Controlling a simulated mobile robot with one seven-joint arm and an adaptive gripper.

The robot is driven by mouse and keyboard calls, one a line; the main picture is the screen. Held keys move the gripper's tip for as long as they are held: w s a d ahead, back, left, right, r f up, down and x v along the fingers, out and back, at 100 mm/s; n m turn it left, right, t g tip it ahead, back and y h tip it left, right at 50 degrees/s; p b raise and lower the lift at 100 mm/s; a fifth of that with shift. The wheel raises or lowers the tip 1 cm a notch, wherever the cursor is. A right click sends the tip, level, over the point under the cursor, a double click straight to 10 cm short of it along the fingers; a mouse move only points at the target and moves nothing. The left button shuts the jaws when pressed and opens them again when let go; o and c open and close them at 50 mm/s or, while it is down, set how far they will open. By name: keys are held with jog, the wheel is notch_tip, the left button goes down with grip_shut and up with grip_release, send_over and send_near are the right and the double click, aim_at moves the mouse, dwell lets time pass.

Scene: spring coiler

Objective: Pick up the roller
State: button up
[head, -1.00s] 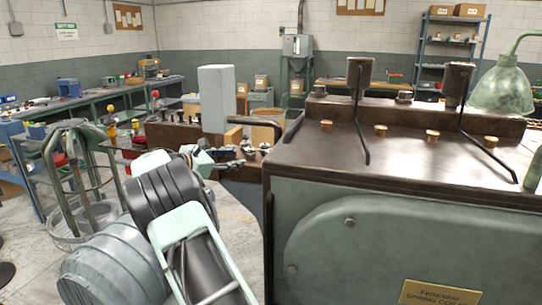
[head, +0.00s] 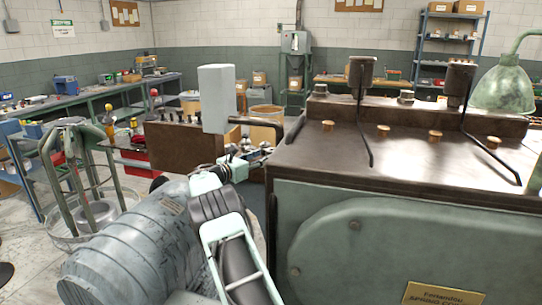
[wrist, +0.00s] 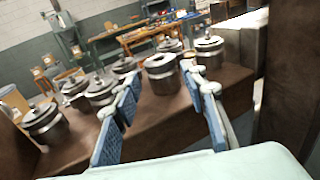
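Several metal rollers, short cylinders with knobbed tops, stand on a brown surface (wrist: 150,125) in the wrist view. One roller (wrist: 160,75) shows between my fingers, beyond the tips. Another roller (wrist: 208,52) stands to its right, and one more (wrist: 43,123) is at the far left. My gripper (wrist: 162,82) is open, with blue pads apart and nothing clearly held. In the head view my gripper (head: 238,168) is small and partly hidden by my arm, beside the machine's left end. I cannot tell which roller is meant.
The spring coiler (head: 400,165) with its dark top fills the right of the head view. A grey upright block (head: 216,98) stands behind my arm. A wire stand (head: 85,180) is at left. A brown wall (wrist: 288,80) rises close on the right in the wrist view.

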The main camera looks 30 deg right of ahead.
aim_at(267, 153)
jog(key=shift+p+x, duration=0.3)
jog(key=shift+x, duration=1.8)
jog(key=shift+s, duration=0.1)
jog(key=shift+r, duration=0.1)
grip_shut()
jog(key=shift+r, duration=0.1)
